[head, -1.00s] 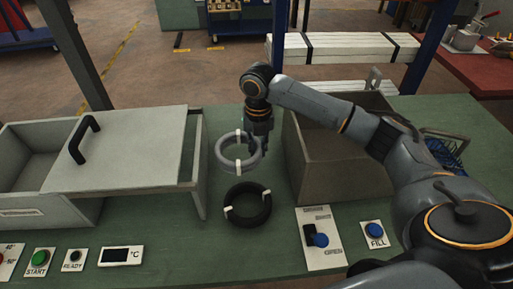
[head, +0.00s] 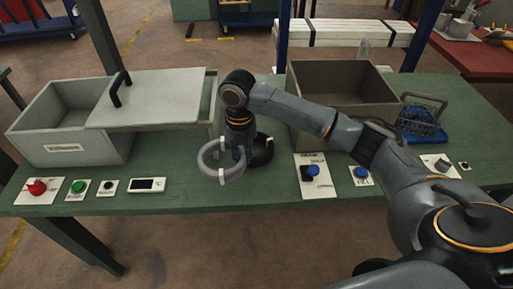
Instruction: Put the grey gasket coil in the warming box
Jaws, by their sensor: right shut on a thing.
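My right gripper (head: 240,160) points down and is shut on the grey gasket coil (head: 208,154), a ring with white ties. The coil hangs over the front of the green bench, right of the warming box (head: 85,152). That box is light grey. Its flat lid (head: 160,98) with a black handle covers the right part, and the left part is open, showing an empty-looking inside. A black coil (head: 266,152) lies on the bench behind my gripper, partly hidden by it. My left gripper is not in view.
A darker open bin (head: 340,88) stands behind my right forearm, with a blue basket (head: 420,118) to its right. Along the front edge are a red knob (head: 37,187), a green button (head: 78,187), a display (head: 148,185) and blue buttons (head: 361,172).

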